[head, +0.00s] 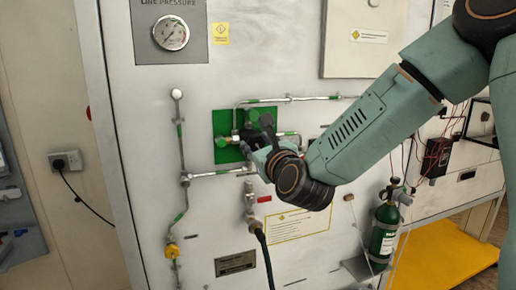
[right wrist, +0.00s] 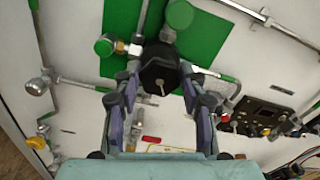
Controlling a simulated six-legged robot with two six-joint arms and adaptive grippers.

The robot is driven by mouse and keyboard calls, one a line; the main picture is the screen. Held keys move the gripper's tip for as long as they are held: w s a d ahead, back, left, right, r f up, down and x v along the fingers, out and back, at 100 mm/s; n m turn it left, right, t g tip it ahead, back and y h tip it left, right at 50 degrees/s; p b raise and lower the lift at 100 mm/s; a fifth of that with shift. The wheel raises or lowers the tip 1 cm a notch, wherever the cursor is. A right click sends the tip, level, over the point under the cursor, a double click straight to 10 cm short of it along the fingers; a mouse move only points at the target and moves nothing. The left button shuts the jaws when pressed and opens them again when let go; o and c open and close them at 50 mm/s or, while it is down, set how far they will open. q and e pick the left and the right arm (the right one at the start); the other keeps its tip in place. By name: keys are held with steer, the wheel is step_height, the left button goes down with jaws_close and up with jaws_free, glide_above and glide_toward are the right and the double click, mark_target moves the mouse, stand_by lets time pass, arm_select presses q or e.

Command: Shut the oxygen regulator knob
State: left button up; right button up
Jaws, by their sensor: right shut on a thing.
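The regulator knob is black and many-sided (right wrist: 159,67) and sits in front of the green panel (right wrist: 120,17) in the right wrist view. My right gripper (right wrist: 160,84) has one finger on each side of this knob and is shut on it. In the head view my right gripper (head: 259,139) reaches in from the right to the green panel (head: 221,122) and hides most of the knob. My left gripper is not in view.
A green round cap (right wrist: 104,45) sits just left of the knob, and another (right wrist: 180,14) is above it. Metal pipes (head: 180,150) run around the panel. A pressure gauge (head: 171,33) is above. A green cylinder (head: 384,232) stands lower right.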

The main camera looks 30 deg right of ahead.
steer(key=n+b, duration=0.1)
steer(key=n, duration=0.2)
steer(key=shift+a+f+n, duration=0.1)
steer(key=shift+f+n, duration=0.05)
steer(key=shift+n, duration=0.25)
steer(key=n, duration=0.3)
steer(key=shift+b, duration=0.35)
steer(key=n, duration=0.4)
steer(key=shift+f, duration=0.1)
steer(key=n, duration=0.3)
steer(key=shift+n, duration=0.4)
steer(key=n, duration=0.3)
steer(key=shift+n, duration=0.3)
steer(key=n+p, duration=0.1)
steer(key=n, duration=0.2)
steer(key=shift+n, duration=0.3)
steer(key=n+p, duration=0.1)
steer(key=n, duration=0.3)
steer(key=shift+n+p, duration=0.7)
steer(key=shift+n, duration=1.1)
